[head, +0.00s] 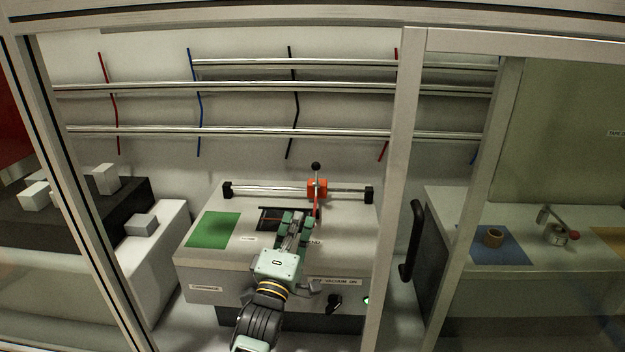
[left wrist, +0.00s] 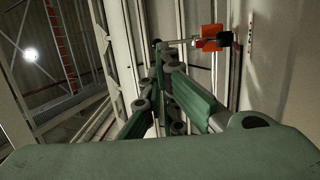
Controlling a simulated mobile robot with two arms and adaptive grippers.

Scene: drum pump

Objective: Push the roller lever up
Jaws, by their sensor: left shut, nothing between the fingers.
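The roller lever (head: 316,167) stands upright with a black knob on top, in the orange-red carriage (head: 317,188). The carriage sits on a shiny horizontal rail (head: 270,190) between two black end blocks. A thin red bar runs down from the carriage. My left gripper (head: 297,217) is shut and empty, over the bench in front of the carriage and just left of the red bar. I cannot tell whether it touches the bar. In the left wrist view the orange carriage (left wrist: 209,38) shows beyond the shut fingers (left wrist: 162,62), slightly to their right. My right gripper is not in view.
The bench (head: 200,262) holds a green mat (head: 212,230) and a dark recess (head: 268,213) left of my gripper. A frame post (head: 398,190) and black handle (head: 412,240) stand to the right. Metal rails (head: 250,131) cross the back wall.

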